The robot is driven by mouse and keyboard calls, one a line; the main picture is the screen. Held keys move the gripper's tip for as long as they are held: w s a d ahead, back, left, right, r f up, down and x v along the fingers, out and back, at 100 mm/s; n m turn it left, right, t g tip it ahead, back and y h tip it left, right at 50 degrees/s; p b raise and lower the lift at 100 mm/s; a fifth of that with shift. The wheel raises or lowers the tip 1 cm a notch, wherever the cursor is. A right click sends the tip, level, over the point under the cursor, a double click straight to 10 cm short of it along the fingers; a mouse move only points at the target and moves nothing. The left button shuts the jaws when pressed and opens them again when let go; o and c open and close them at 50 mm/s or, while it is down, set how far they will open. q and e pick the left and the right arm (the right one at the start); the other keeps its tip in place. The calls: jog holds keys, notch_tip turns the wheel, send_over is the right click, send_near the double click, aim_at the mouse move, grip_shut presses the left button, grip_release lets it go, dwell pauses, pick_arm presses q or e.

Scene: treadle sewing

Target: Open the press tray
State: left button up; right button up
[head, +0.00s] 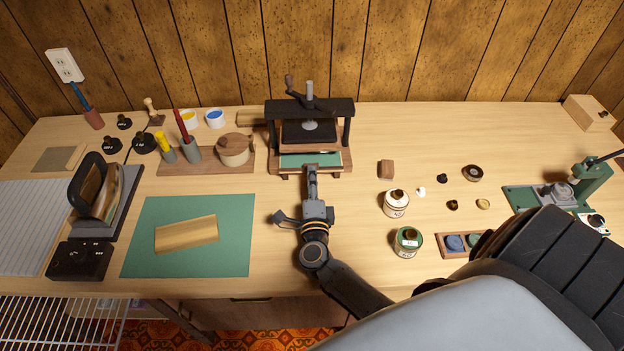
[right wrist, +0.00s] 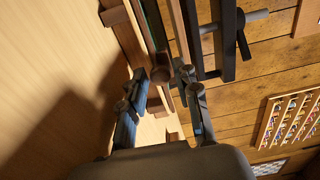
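The black book press (head: 312,108) stands at the back middle of the workbench on a wooden base. Its tray (head: 298,160), with a green top, shows at the front below the plate. My right gripper (head: 311,169) is at the tray's front edge, pointing towards the press. In the right wrist view, a round dark knob (right wrist: 160,75) on the wooden front lies between the two fingertips of the right gripper (right wrist: 163,78). The fingers are apart, with narrow gaps seeming to show beside the knob. The head view hides the knob behind the gripper. My left gripper is not in view.
A green mat (head: 230,262) with a wooden piece lies front left. A tool rack (head: 180,165) stands left of the press. A white jar (head: 396,204), a green jar (head: 407,241) and small parts stand to the right. The bench just left of my right gripper is clear.

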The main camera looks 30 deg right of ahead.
grip_shut()
jog(key=shift+s+a, duration=0.35)
jog(key=shift+s, duration=0.2)
jog(key=p+v, duration=0.1)
jog(key=v, duration=1.3)
jog(key=shift+d+p, duration=0.15)
jog(key=shift+p, duration=0.15)
jog(key=shift+v, duration=0.75)
jog(key=shift+o, duration=0.4)
grip_release()
